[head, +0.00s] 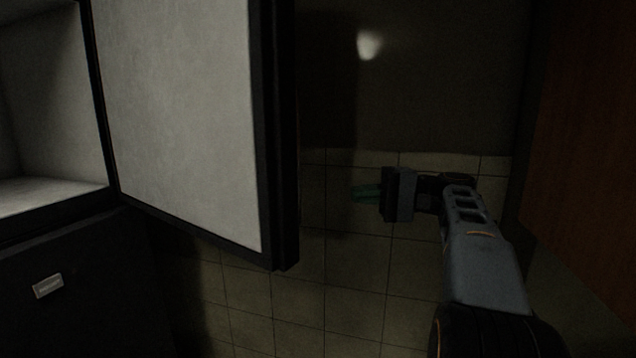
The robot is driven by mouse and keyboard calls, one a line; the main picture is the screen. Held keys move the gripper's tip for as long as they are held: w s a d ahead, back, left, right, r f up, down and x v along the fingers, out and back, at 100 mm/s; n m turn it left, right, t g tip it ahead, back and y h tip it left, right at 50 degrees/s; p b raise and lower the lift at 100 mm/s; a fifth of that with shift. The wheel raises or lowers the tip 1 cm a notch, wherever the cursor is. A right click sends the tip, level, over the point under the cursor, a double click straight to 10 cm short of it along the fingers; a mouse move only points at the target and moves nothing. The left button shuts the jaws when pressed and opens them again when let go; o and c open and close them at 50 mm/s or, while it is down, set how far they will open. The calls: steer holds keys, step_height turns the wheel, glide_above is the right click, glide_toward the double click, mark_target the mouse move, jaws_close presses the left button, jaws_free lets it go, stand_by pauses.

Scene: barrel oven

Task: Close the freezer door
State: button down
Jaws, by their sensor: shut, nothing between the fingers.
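The freezer door (185,110) stands open at the upper left, with a pale inner panel and a dark edge frame. It is hinged beside the pale, empty-looking freezer compartment (45,110) at the far left. My gripper (366,193) is to the right of the door's free edge (285,150), with its greenish fingers pointing left toward it. The fingers are shut and empty. A gap shows in the picture between the fingertips and the door edge. The door's outer face is hidden.
A dark lower cabinet front (70,290) with a small light label or handle (48,286) is below the compartment. A brown wooden panel (585,150) rises on the right. The room is dim.

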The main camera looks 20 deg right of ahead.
steer(key=a+p, duration=0.1)
steer(key=a, duration=0.8)
steer(key=shift+w+f, duration=0.15)
steer(key=shift+f, duration=0.05)
steer(key=shift+a, duration=0.15)
